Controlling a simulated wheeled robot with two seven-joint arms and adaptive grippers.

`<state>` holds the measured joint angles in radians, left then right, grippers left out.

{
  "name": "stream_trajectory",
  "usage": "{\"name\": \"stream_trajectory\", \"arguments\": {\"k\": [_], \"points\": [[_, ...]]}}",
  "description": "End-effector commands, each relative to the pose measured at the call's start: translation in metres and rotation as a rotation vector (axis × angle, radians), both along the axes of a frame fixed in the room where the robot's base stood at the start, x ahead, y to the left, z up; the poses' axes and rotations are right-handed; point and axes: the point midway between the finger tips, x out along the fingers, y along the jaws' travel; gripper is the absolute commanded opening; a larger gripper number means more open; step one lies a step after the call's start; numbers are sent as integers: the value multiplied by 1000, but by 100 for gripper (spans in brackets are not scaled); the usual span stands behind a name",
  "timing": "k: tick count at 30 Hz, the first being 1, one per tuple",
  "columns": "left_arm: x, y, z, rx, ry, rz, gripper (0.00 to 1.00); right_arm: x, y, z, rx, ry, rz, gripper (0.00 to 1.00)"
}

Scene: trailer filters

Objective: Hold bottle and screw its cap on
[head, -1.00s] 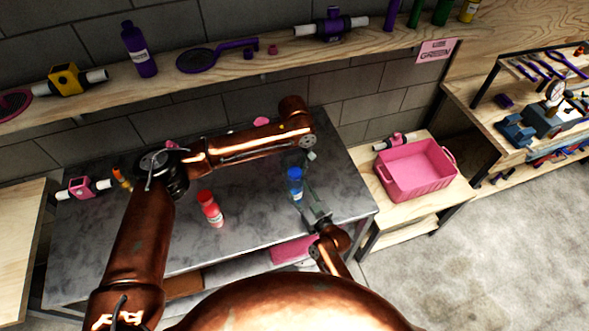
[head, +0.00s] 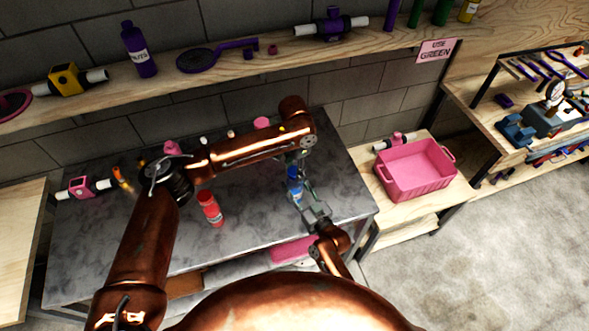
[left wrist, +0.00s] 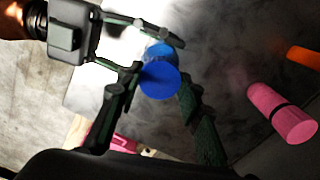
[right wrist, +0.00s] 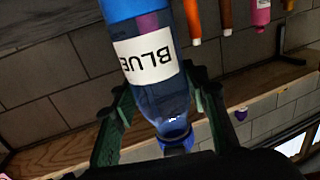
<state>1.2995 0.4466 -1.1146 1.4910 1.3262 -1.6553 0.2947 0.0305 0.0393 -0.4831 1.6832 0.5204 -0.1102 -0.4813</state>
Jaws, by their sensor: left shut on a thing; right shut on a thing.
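A blue bottle (head: 295,188) stands upright near the table's right front. My right gripper (head: 305,202) is shut on it from the front right. In the right wrist view the bottle's BLUE label (right wrist: 145,58) shows, upside down, between the green fingers (right wrist: 158,105). A round blue cap (left wrist: 160,80) shows from above in the left wrist view, in line with the bottle (left wrist: 158,50) below it. My left gripper (left wrist: 163,80) is shut on the cap. In the head view my left gripper (head: 291,160) is over the bottle's top. I cannot tell whether the cap is seated on the neck.
Pink, white and orange items stand along the table's back. A pink bin (head: 415,168) is on the wooden bench at right. A wall shelf (head: 210,78) runs above.

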Motion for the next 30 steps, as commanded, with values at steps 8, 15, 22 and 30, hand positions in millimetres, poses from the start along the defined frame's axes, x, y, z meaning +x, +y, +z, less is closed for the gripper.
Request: {"name": "stream_trajectory", "arguments": {"k": [8, 15, 22, 30], "points": [[0, 0, 0, 0, 0, -544, 4, 0, 0, 0, 0, 1, 0, 0], [0, 0, -1, -1, 0, -1023, 4, 0, 0, 0, -1, 1, 0, 0], [0, 0, -1, 0, -1, -1429, 4, 0, 0, -1, -1, 1, 0, 0], [0, 0, -1, 0, -1, -1451, 40, 0, 0, -1, -1, 0, 0, 0]]}}
